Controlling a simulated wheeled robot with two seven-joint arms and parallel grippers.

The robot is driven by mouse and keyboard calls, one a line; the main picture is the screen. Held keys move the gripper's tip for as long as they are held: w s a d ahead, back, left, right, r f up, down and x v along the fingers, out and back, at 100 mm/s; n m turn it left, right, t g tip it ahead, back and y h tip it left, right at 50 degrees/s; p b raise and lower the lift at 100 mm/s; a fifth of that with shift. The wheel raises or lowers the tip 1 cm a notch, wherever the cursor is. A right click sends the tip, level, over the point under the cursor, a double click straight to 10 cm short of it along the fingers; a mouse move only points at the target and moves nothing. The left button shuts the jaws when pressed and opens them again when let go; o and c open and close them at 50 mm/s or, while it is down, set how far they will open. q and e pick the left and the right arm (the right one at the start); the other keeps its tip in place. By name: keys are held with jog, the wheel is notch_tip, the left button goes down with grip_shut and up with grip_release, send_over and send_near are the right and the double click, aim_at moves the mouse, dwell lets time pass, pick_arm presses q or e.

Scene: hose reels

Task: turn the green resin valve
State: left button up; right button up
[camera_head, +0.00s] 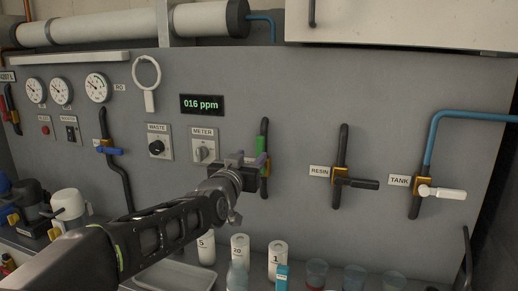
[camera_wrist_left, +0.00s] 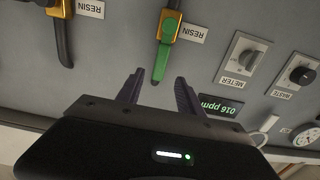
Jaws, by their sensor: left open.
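The green resin valve (camera_head: 262,143) is on the grey panel, with its green handle pointing up from a brass body. In the left wrist view, which shows the panel upside down, its green handle (camera_wrist_left: 163,62) points down, beside a RESIN label. My left gripper (camera_head: 246,160) is just left of and in front of the valve in the head view and hides part of it. In the left wrist view the gripper (camera_wrist_left: 157,88) is open, and the handle's tip shows in line with the gap between its fingers. Whether they touch is unclear. My right gripper is out of view.
A second RESIN valve (camera_head: 340,174) with a black handle and a TANK valve (camera_head: 421,187) with a white handle are to the right. The METER knob (camera_head: 203,153) is close on the left. Bottles and cups, including a white bottle (camera_head: 278,253), stand below.

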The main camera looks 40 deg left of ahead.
aim_at(259, 148)
pick_arm(q)
jog(key=p+x, duration=0.1)
jog(key=x, duration=0.6)
jog(key=shift+w+a+p, duration=0.1)
jog(key=shift+w+p, duration=0.1)
jog(key=shift+p, duration=0.2)
jog(key=shift+c, duration=0.4)
grip_shut()
dwell(0.6)
